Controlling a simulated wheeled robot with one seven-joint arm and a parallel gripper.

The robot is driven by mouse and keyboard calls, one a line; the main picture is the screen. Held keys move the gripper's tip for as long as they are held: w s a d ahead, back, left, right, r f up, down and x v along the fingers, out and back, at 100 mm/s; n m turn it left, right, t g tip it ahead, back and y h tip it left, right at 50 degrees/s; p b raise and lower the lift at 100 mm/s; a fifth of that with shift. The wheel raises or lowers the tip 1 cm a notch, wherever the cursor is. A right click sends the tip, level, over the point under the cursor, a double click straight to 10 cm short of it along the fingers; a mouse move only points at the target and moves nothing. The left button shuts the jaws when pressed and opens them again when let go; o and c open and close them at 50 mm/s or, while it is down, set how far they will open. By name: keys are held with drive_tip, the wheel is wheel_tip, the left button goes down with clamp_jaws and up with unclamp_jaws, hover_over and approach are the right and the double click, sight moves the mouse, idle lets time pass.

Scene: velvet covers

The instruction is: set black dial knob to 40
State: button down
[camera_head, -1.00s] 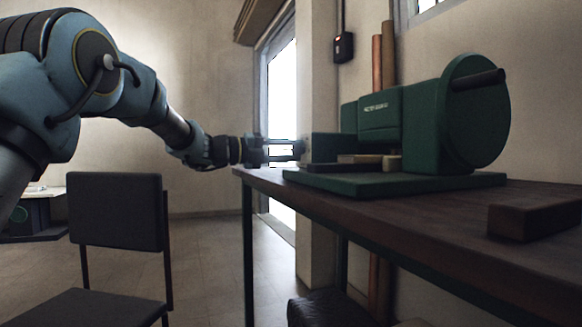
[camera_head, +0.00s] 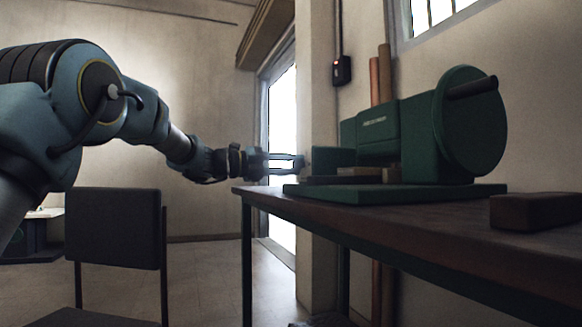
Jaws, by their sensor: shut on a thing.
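A green machine (camera_head: 378,140) with a large round green wheel (camera_head: 468,125) stands on a green base plate (camera_head: 395,192) on the table. My gripper (camera_head: 298,162) reaches in from the left at the machine's left end, its fingers pointing right. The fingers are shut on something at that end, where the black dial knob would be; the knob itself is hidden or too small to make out. No dial marks or numbers can be read from here.
The dark wooden table (camera_head: 420,215) carries a dark brown block (camera_head: 535,210) at its right front. A black chair (camera_head: 115,230) stands at lower left under my arm. A window (camera_head: 280,130) and wall pipes (camera_head: 385,75) are behind.

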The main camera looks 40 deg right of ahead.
drive_tip(key=c, duration=0.5)
unclamp_jaws()
drive_tip(key=shift+w+a, duration=0.1)
drive_tip(key=p+v, duration=0.1)
drive_tip(key=v, duration=0.9)
drive_tip(key=shift+a, duration=0.3)
drive_tip(key=shift+w, duration=0.1)
